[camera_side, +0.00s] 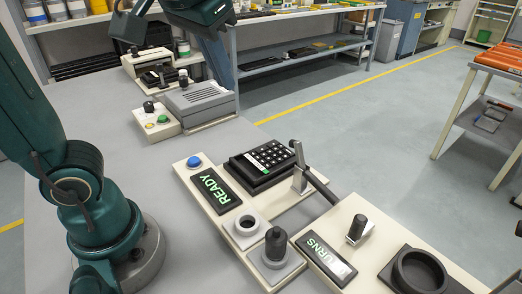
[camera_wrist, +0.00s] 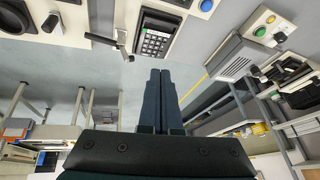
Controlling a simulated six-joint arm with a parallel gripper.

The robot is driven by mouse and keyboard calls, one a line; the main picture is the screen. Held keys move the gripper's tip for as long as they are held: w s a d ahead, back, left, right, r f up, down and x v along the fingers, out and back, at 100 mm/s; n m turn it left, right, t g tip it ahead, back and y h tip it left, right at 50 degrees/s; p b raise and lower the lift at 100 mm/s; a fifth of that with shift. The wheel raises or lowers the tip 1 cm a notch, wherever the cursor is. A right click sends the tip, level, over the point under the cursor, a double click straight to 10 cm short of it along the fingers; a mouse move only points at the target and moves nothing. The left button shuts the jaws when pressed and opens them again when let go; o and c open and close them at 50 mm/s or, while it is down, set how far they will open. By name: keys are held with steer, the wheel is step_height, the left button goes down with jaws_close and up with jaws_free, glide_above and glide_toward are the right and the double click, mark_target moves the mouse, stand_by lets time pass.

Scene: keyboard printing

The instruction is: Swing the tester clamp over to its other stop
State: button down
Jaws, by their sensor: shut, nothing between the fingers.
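The tester clamp (camera_side: 300,181) is a grey metal bracket with a dark upright handle, at the right edge of the black keypad (camera_side: 265,162) in the side view. A dark bar runs from it toward the lower right. In the wrist view the clamp (camera_wrist: 121,43) lies just left of the keypad (camera_wrist: 155,35), apart from my gripper. My gripper (camera_wrist: 160,72) is shut and empty, its fingers together below the keypad in that picture. In the side view my fingertips cannot be made out clearly.
The tester panel holds a lit READY display (camera_side: 215,190), a blue button (camera_side: 194,161) and a black knob (camera_side: 275,243). A TURNS display (camera_side: 326,258) and a round black cup (camera_side: 418,270) are at the right. A grey machine (camera_side: 199,101) stands behind on the bench.

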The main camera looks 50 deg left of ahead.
steer(key=w+d+r+y, duration=0.1)
steer(key=w+d+y, duration=0.1)
steer(key=w+d, duration=0.4)
steer(key=w+d+f+m, duration=0.1)
steer(key=w+d+f, duration=0.3)
steer(key=d+f, duration=0.25)
glide_toward(302, 149)
step_height(302, 149, down, 4)
steer(key=w, duration=0.2)
steer(key=shift+a+f+m, duration=0.15)
steer(key=shift+a, duration=0.35)
steer(key=shift+a+f+m, duration=0.15)
steer(key=shift+a, duration=0.35)
